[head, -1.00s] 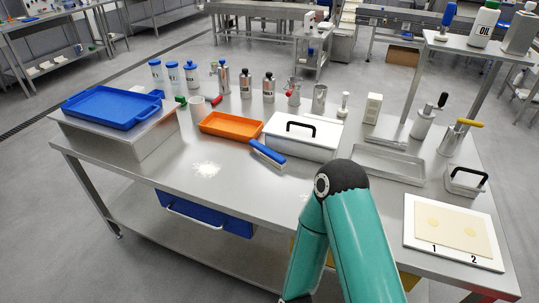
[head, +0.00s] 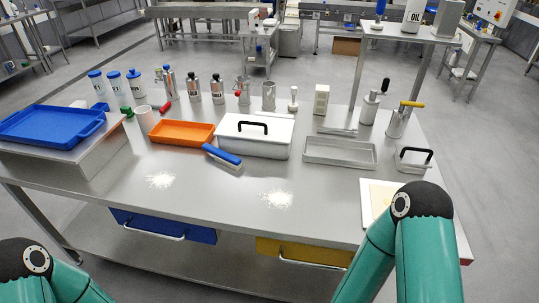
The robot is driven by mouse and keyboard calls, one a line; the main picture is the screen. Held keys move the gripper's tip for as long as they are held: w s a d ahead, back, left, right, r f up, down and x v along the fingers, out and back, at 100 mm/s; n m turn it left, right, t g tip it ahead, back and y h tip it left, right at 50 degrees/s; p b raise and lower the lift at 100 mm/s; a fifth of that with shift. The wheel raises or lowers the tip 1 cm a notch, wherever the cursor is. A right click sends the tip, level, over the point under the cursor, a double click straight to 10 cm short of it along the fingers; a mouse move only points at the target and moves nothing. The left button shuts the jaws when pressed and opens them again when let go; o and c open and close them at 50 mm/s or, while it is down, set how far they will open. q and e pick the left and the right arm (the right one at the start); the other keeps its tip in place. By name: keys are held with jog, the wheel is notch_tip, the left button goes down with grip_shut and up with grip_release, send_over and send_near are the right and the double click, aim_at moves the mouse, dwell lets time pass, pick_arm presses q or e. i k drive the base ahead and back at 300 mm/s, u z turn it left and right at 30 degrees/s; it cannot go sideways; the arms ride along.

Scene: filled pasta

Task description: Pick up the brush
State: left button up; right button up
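The brush (head: 222,156) has a blue handle and pale bristles. It lies on the steel table (head: 210,205), in front of the gap between the orange tray (head: 182,133) and the white lidded box (head: 254,146). Nothing covers it in the head view. Teal links of my arms show at the lower left and lower right, well apart from the brush. Both of my grippers are outside the picture.
Two white powder patches (head: 160,181) lie on the table front. A blue tray (head: 52,127) sits on a raised steel block at left. A shallow metal tray (head: 340,152) stands right of the white box. Several bottles line the back. The table's front middle is otherwise clear.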

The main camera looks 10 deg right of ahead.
aim_at(234, 163)
jog(key=u, duration=1.35)
jog(key=i, duration=0.1)
jog(key=z, duration=2.4)
jog(key=k, duration=0.2)
jog(key=u, duration=0.5)
jog(key=k, duration=1.05)
jog(key=u, duration=0.95)
jog(key=i, duration=1.75)
jog(key=z, duration=0.35)
